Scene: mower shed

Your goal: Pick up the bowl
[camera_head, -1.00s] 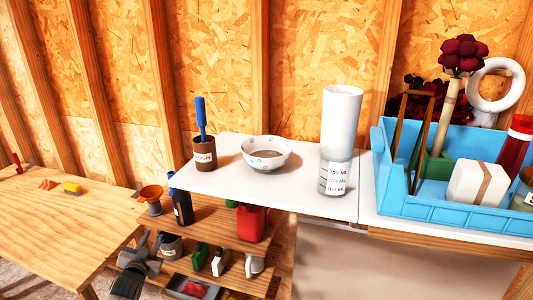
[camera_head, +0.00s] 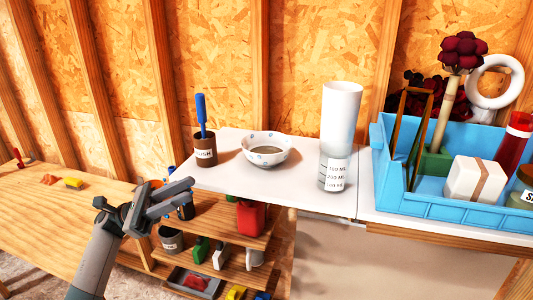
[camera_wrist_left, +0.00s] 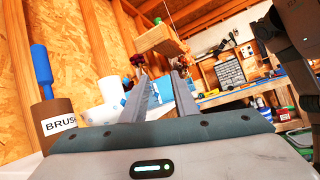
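The bowl (camera_head: 266,150) is white with blue marks and stands upright on the white shelf top (camera_head: 225,178), between the brush holder and the tall measuring cylinder. In the left wrist view the fingers (camera_wrist_left: 160,88) also stand apart, and a white, blue-marked shape that looks like the bowl (camera_wrist_left: 99,115) is partly hidden behind the gripper body. My right gripper does not show.
A brown brush holder (camera_head: 204,151) with a blue-handled brush stands left of the bowl. A tall measuring cylinder (camera_head: 339,140) stands on its right. A blue crate (camera_head: 450,208) of mixed things is farther right. Lower shelves (camera_head: 225,220) hold bottles and cans. A wooden table (camera_head: 45,225) is at left.

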